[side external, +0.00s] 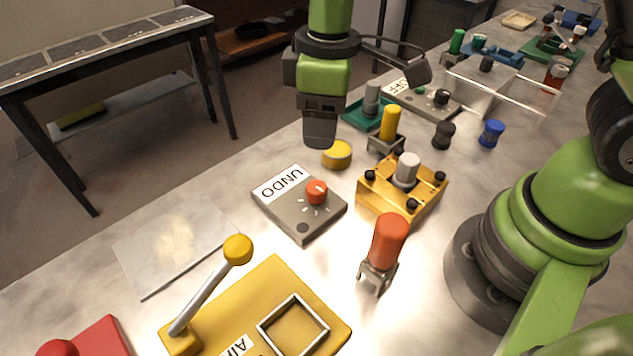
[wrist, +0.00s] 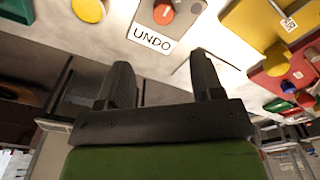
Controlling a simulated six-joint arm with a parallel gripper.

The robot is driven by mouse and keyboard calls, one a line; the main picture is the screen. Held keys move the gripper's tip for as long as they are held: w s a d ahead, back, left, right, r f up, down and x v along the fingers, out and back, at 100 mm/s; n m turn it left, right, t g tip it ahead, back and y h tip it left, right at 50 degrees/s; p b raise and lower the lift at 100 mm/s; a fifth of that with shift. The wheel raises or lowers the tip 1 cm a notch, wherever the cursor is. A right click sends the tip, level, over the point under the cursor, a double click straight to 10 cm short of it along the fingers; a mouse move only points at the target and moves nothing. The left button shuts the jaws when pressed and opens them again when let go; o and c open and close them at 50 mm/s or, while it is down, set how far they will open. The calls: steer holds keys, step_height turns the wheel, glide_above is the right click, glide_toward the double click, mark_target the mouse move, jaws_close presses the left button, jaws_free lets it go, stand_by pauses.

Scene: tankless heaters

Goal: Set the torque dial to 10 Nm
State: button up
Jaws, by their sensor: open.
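A grey box (side external: 292,214) labelled UNDO with a red knob (side external: 316,191) sits on the grey table. In the wrist view the red knob (wrist: 163,13) is at the top edge, beyond the UNDO label (wrist: 152,39). Farther back a second grey box (side external: 411,95) labelled OFF carries a black knob (side external: 441,97). No Nm scale is readable, so I cannot tell which knob is the torque dial. My gripper (side external: 320,139) hangs above the table's far edge, left of the yellow cap. In the wrist view its fingers (wrist: 163,80) are apart and empty.
A yellow cap (side external: 337,154), a yellow block (side external: 403,194) with a grey peg and a red-handled tool (side external: 386,246) stand near the UNDO box. A yellow lever base (side external: 270,300) is in front. A clear-walled tray (side external: 500,104) stands farther back.

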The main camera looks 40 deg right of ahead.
mark_target(316, 186)
steer(key=f, duration=0.2)
steer(key=f+n, duration=0.1)
steer(key=shift+w+a+f+g, duration=0.1)
steer(key=shift+a+f+g, duration=0.05)
steer(key=shift+a+g, duration=0.2)
step_height(316, 186, down, 9)
steer(key=shift+f, duration=0.15)
steer(key=c, duration=0.9)
